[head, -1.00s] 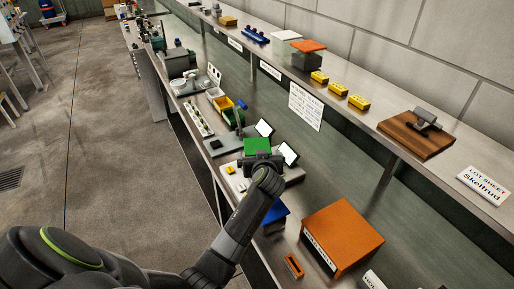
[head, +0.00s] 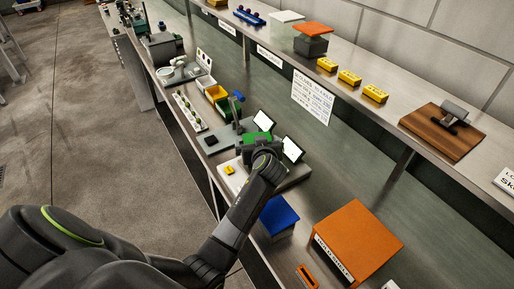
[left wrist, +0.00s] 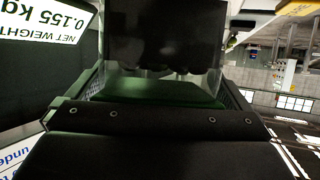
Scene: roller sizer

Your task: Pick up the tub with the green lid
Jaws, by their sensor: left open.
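The tub with the green lid (head: 256,137) stands on the pale scale-like unit with screens on the bench in the head view. Its lid is partly covered by my left gripper (head: 260,148), which is right at it. In the left wrist view a green surface (left wrist: 165,93) lies between the dark gripper parts, close to the camera. My left gripper is open; whether its fingers touch the tub cannot be told. The tub's lower part is hidden. My right gripper is in neither view.
A screen reading 0.155 kg (left wrist: 65,20) is close by in the wrist view. A blue-lidded tub (head: 279,213) and a large orange box (head: 357,238) stand nearer on the bench. A raised shelf holds yellow blocks (head: 349,78) and an orange-lidded tub (head: 312,45).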

